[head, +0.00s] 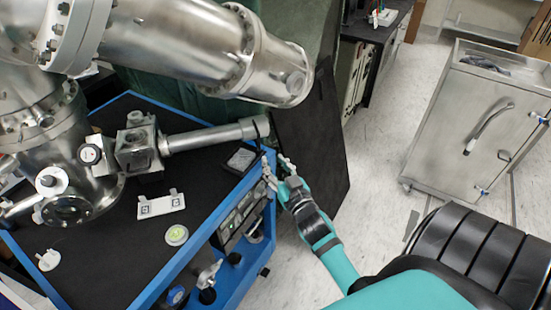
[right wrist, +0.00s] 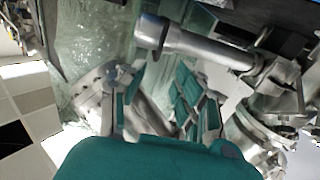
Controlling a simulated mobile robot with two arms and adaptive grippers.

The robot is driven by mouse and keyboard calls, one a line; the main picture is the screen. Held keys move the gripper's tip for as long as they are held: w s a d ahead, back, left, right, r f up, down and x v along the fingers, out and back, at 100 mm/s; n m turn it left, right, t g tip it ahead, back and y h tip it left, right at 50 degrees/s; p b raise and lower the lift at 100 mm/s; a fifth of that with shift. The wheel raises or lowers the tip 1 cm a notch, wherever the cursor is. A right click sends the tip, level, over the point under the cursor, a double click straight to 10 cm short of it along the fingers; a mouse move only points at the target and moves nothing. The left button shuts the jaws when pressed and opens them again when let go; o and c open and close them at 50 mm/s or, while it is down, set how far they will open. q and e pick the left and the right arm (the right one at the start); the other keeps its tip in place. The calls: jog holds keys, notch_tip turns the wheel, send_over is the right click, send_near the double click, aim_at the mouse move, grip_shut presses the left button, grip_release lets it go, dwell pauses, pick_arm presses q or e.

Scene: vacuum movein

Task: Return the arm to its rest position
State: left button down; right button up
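My right arm, teal with a black wrist, comes in from the lower right of the head view. Its gripper (head: 275,167) is beside the upper right corner of the blue-framed cart (head: 198,245). The two grey fingers look apart with nothing between them, so it appears open and empty. I cannot tell whether a finger touches the frame. In the right wrist view, my teal wrist covers the bottom middle, and the metal vacuum equipment (right wrist: 195,42) lies beyond it. My left gripper is not in view.
A large steel vacuum chamber (head: 175,40) with a horizontal tube (head: 215,135) stands over the cart's black top. A dark panel (head: 310,140) is just beyond my gripper. A steel cabinet (head: 470,130) stands at the right. Pale floor (head: 385,150) between panel and cabinet is clear.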

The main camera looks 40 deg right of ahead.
dwell(0.6)
jog(key=s+a+f+n+g+y, duration=0.1)
jog(key=s+a+f+g, duration=0.15)
jog(key=f, duration=0.85)
jog(key=s+a+f+g+y, duration=0.1)
jog(key=s+a+f+g, duration=0.2)
jog(key=f, duration=0.7)
jog(key=s+a+f+n+g+y, duration=0.1)
jog(key=s+a+f+g, duration=0.2)
jog(key=f, duration=0.8)
jog(key=s+a+f+n+g, duration=0.1)
jog(key=s+f+g, duration=0.1)
jog(key=s+f, duration=0.4)
jog(key=s+a+f+n+g+y, duration=0.1)
jog(key=s+f, duration=0.6)
jog(key=s, duration=0.9)
jog(key=s+a+f+n+g, duration=0.1)
jog(key=s+f+g, duration=0.4)
jog(key=s, duration=0.6)
jog(key=shift+a+f, duration=0.75)
jog(key=shift+f, duration=0.05)
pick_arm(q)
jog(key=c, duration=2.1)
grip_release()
pick_arm(e)
jog(key=shift+s, duration=0.1)
